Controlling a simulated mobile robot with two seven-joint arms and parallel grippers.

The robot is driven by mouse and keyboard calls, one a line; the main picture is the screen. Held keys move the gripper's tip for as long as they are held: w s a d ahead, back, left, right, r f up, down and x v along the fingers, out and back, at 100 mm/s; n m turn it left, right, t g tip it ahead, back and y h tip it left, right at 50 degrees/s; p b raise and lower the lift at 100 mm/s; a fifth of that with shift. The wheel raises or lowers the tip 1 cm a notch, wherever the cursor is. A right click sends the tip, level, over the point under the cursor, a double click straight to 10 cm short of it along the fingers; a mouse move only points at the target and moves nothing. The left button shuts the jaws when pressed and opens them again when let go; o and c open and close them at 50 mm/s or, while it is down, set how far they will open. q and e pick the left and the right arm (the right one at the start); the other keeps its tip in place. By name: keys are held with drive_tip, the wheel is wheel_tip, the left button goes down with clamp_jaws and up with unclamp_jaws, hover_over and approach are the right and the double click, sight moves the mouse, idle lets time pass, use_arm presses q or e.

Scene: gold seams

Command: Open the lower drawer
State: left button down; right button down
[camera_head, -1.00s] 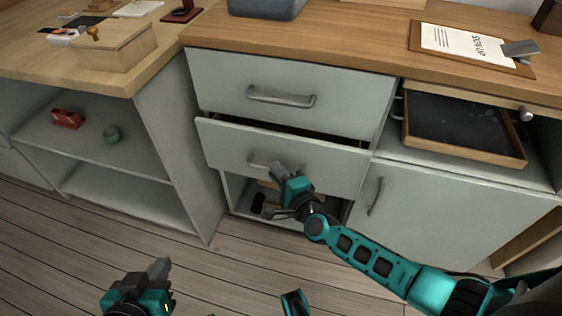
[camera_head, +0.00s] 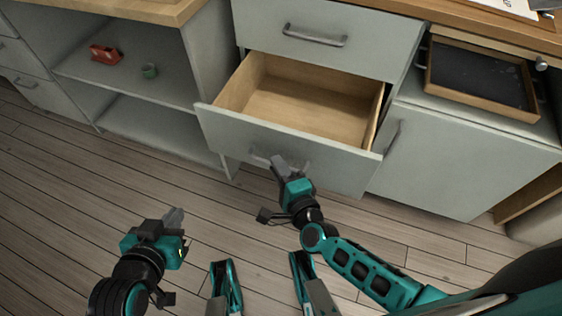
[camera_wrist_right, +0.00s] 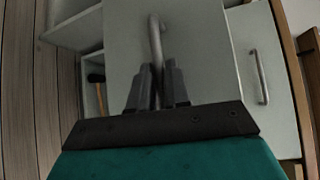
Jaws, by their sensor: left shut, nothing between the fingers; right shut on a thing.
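The lower drawer (camera_head: 310,100) is pulled well out of the grey cabinet, and its bare wooden inside shows empty in the head view. My right gripper (camera_head: 279,168) is at the drawer's front panel, shut on the drawer's handle (camera_head: 260,156). In the right wrist view the handle (camera_wrist_right: 156,45) runs between the two fingers (camera_wrist_right: 157,88). My left gripper (camera_head: 176,218) is shut and empty, above the floor at the lower left, apart from the cabinet. The upper drawer (camera_head: 330,35) is shut.
A dark-bottomed wooden tray (camera_head: 480,75) is in the right bay above a closed door (camera_head: 440,150). The floor in front is clear.

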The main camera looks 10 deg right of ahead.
drive_tip(key=shift+s+a, duration=0.3)
drive_tip(key=shift+s, duration=0.2)
drive_tip(key=c, duration=1.2)
unclamp_jaws()
drive_tip(key=shift+o, duration=0.2)
